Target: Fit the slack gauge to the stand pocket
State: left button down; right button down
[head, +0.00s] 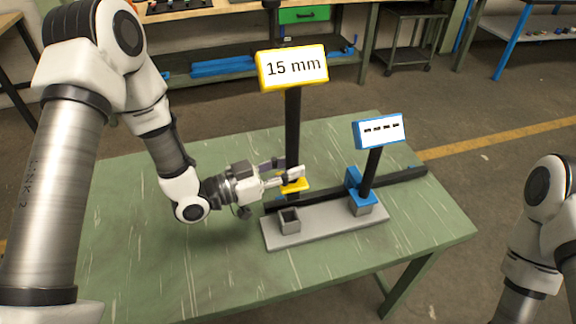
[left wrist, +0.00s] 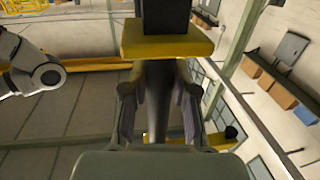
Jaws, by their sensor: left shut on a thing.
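The yellow slack gauge (head: 292,68) has a "15 mm" sign on a tall black post. A yellow collar (head: 295,186) is low on the post. My left gripper (head: 289,177) is shut on the post near this collar. The left wrist view shows the dark post (left wrist: 157,90) between the fingers, with a yellow plate (left wrist: 167,46) beyond them. The grey stand (head: 335,232) lies on the table. Its open square pocket (head: 290,221) at the left end looks empty. The gauge appears above and behind the pocket; its lower end is partly hidden. My right gripper is out of view.
A blue gauge (head: 379,131) with a dashed display stands at the stand's right end. A long black bar (head: 400,181) runs behind the stand. The green table (head: 160,260) is clear at the front left. My right arm is at the right edge.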

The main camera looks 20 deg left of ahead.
aim_at(287, 186)
pick_arm(q)
jog(key=shift+s+d+r, duration=0.15)
jog(key=shift+s+r, duration=0.1)
jog(key=shift+a+f, duration=0.1)
jog(key=shift+a, duration=0.2)
jog(key=shift+f+b, duration=0.3)
jog(key=shift+s+f+b, duration=0.15)
jog(key=shift+f+b, duration=0.5)
jog(key=shift+f, duration=0.05)
notch_tip(287, 186, down, 3)
jog(key=b, duration=0.2)
jog(key=shift+f+b, duration=0.1)
jog(key=shift+b, duration=0.25)
jog(key=shift+f, duration=0.3)
jog(key=shift+b, duration=0.45)
jog(key=shift+f+b, duration=2.55)
jog(key=shift+f, duration=0.45)
